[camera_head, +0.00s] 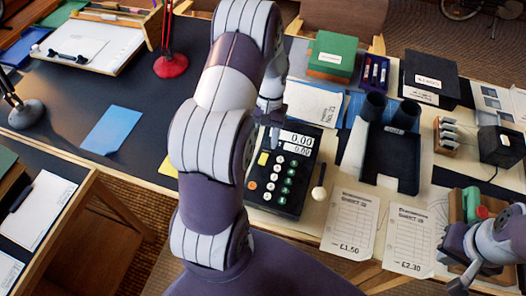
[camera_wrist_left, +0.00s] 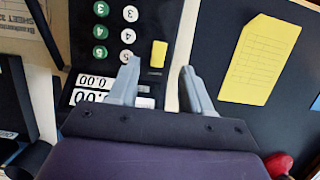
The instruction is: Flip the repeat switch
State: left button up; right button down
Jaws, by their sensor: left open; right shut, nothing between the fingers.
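A dark adding machine (camera_head: 290,172) with green, white and orange keys and a display reading 0.00 stands on the desk; it also shows in the left wrist view (camera_wrist_left: 122,50). A small yellow switch-like piece (camera_head: 263,158) sits at its left edge by the display. No label on it can be read. In the left wrist view the yellow piece (camera_wrist_left: 158,53) appears between my left fingertips and just beyond them. My left gripper (camera_head: 274,138) is open and empty above the machine's display end. My right gripper (camera_head: 459,281) is shut and empty at the lower right, partly hidden by its arm.
A lever with a white knob (camera_head: 319,194) stands at the machine's right side. A yellow card (camera_wrist_left: 260,60) lies beside the machine. A red lamp base (camera_head: 171,66) stands behind left.

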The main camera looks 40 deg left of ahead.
pick_arm(q)
jog(key=p+v, duration=0.1)
jog(key=v, duration=0.4)
jog(key=shift+r+p, duration=0.2)
jog(key=shift+p, duration=0.2)
